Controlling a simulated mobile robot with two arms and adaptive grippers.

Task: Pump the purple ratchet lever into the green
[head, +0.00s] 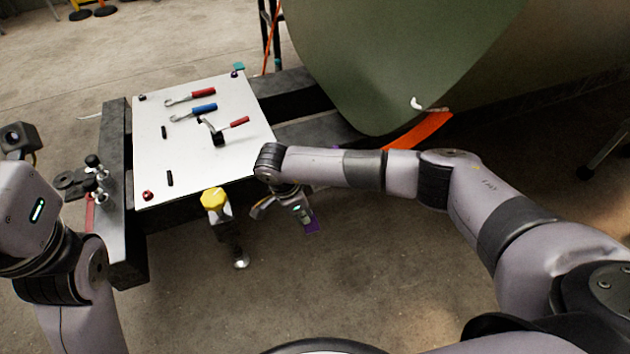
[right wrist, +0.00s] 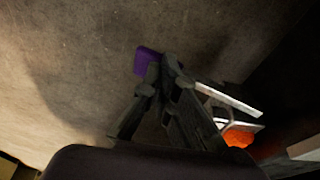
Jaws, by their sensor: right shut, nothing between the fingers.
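The purple lever end (right wrist: 147,61) shows in the right wrist view just beyond my right gripper (right wrist: 165,73). The gripper's dark fingers are shut and empty. I cannot tell whether they touch the purple piece. In the head view a purple patch (head: 313,223) shows beside my right gripper (head: 302,214), low in front of the white board. The rest of the lever and its ratchet are hidden. I make out no green mark for the lever. My left wrist is at the left edge of the head view; its fingers cannot be made out.
A white board (head: 150,125) carries red and blue hand tools and small black pieces. A yellow knob (head: 215,199) stands at its front edge. Clamps with black knobs (head: 93,161) are at its left. A large green curved panel (head: 390,55) rises behind, with an orange strip (head: 420,130) below.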

